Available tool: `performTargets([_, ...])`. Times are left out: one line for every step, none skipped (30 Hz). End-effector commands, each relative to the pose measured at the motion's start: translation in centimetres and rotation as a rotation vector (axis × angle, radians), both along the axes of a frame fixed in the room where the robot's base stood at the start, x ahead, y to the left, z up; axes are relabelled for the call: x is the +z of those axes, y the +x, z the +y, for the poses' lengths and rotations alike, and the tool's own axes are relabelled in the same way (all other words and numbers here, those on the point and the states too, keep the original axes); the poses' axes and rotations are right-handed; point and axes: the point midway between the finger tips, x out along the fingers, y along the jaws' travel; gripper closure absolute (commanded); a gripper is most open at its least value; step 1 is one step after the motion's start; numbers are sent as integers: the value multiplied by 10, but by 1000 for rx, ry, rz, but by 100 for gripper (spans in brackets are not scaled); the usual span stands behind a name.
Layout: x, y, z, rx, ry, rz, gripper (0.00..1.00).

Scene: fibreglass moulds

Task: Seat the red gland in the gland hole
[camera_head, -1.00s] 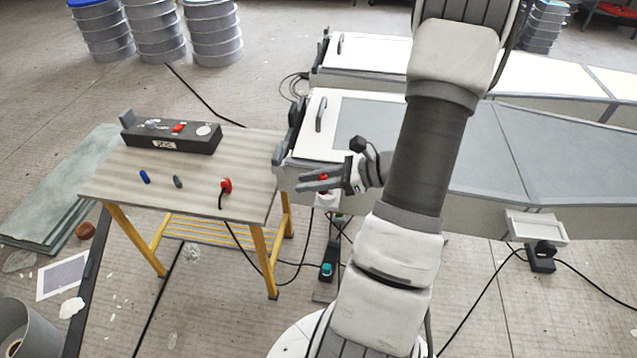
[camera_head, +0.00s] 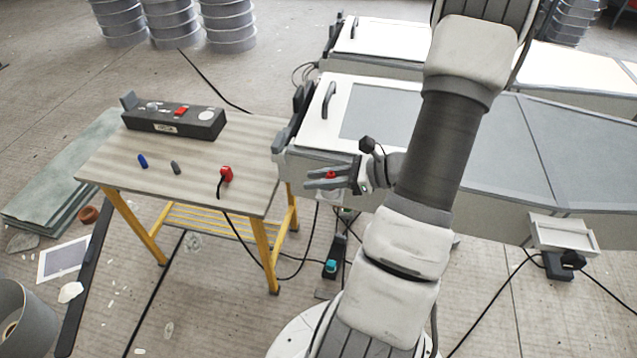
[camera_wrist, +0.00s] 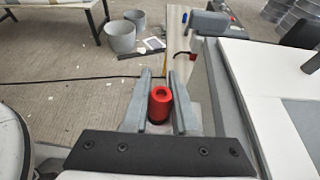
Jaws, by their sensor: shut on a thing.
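The red gland (camera_wrist: 160,103) is a short hollow cylinder, seen open end up in the wrist view. It sits between the two grey fingers of my gripper (camera_wrist: 162,80), which are shut on it. In the head view my gripper (camera_head: 308,180) reaches left in front of the near mould's end wall, with the red gland (camera_head: 331,175) showing between its fingers. I cannot make out the gland hole in either view.
The near mould (camera_head: 312,140) lies right behind my gripper. A wooden table (camera_head: 135,185) at left carries a black box (camera_head: 165,128), a blue piece (camera_head: 143,160), a grey piece (camera_head: 176,168) and a red plug (camera_head: 226,174) with a black cable. Cables cross the floor.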

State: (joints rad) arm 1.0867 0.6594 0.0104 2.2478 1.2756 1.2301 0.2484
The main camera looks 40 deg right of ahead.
Motion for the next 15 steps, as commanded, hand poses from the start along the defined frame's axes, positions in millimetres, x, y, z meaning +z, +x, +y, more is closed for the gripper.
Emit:
performTargets([-2, 0, 0, -1, 0, 0, 100])
performTargets([-1, 0, 0, -1, -1, -1, 100])
performTargets([0, 0, 0, -1, -1, -1, 100])
performTargets([0, 0, 0, -1, -1, -1, 100])
performTargets([0, 0, 0, -1, -1, -1, 100])
performTargets([0, 0, 0, -1, -1, -1, 100])
performTargets([0, 0, 0, -1, -1, -1, 100])
performTargets([-1, 0, 0, -1, -1, -1, 100])
performTargets([-2, 0, 0, -1, -1, -1, 100])
performTargets([-4, 0, 0, -1, -1, -1, 100])
performTargets([-5, 0, 0, -1, -1, -1, 100])
performTargets([-4, 0, 0, -1, -1, -1, 70])
performTargets([-4, 0, 0, -1, -1, -1, 65])
performTargets([-3, 0, 0, -1, -1, -1, 60])
performTargets([-4, 0, 0, -1, -1, -1, 52])
